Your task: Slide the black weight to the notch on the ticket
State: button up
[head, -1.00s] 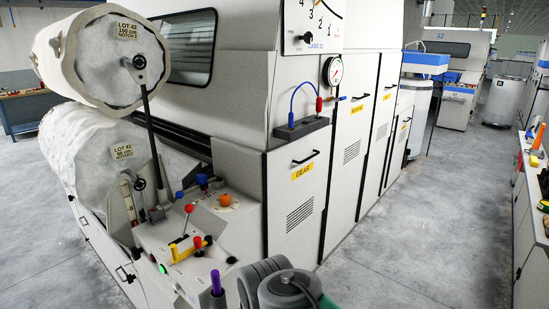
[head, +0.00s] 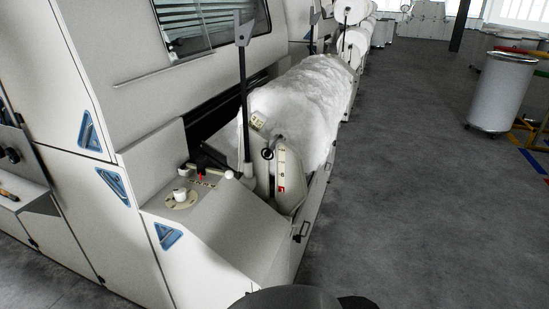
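A small black block with a red mark under it (head: 202,162), which looks like the black weight, sits above a marked strip (head: 204,183) on the near end of the machine. A pale knob (head: 229,174) is just right of it. A small cream ticket (head: 257,121) is on the near end of the white fibre roll (head: 305,105); its print is too small to read. I cannot tell which notch the block is at. My gripper is not in view; only a dark, rounded part of mine shows at the bottom edge.
A black upright rod (head: 244,95) and a bracket with a red mark (head: 283,180) stand by the roll. A metal can (head: 502,92) is far right. The grey floor between is clear.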

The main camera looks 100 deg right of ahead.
aim_at(202, 161)
jog(key=z, duration=1)
jog(key=i, duration=2.05)
jog(key=z, duration=2.5)
jog(key=i, duration=0.5)
jog(key=u, duration=0.1)
